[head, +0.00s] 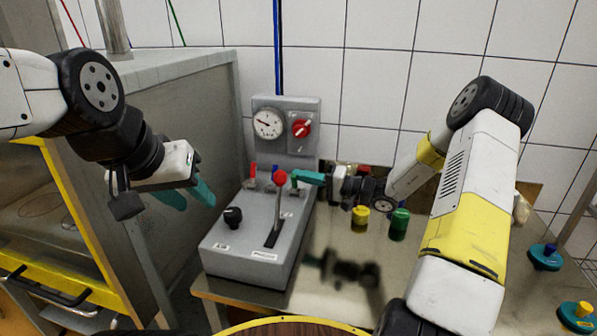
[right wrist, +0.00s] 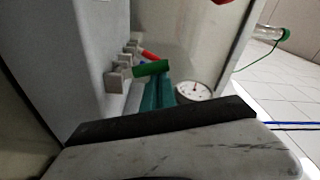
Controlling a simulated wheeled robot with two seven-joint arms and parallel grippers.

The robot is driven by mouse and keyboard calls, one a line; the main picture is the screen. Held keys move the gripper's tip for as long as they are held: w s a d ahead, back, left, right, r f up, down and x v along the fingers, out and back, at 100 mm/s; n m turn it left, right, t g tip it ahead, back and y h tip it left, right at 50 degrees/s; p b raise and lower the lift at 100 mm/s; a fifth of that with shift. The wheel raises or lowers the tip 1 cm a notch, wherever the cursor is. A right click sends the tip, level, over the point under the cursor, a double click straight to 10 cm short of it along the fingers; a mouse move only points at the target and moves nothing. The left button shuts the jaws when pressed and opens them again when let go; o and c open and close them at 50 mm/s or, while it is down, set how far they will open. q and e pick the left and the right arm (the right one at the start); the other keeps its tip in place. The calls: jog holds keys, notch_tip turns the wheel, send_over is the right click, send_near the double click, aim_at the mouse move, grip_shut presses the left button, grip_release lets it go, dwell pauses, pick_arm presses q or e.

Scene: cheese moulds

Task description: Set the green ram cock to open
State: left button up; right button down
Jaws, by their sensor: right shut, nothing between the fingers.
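The green ram cock (right wrist: 152,68) shows in the right wrist view as a green handle sticking out from a small grey block on the panel. My right gripper (head: 306,178) is shut and empty, at the right back of the grey control box (head: 235,240). Its teal fingers (right wrist: 158,92) lie right beside the green handle in the right wrist view; I cannot tell whether they touch. My left gripper (head: 188,194) is open and empty, left of the box.
A red cock (head: 252,170) and a blue cock (head: 274,171) stand left of my right gripper. The red-knobbed lever (head: 280,178) stands in front. A gauge (head: 268,124) and red switch (head: 301,129) are behind. Yellow (head: 360,215) and green (head: 399,224) pots stand to the right.

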jog(key=shift+s+a, duration=0.1)
jog(key=shift+s, duration=0.2)
dwell(0.5)
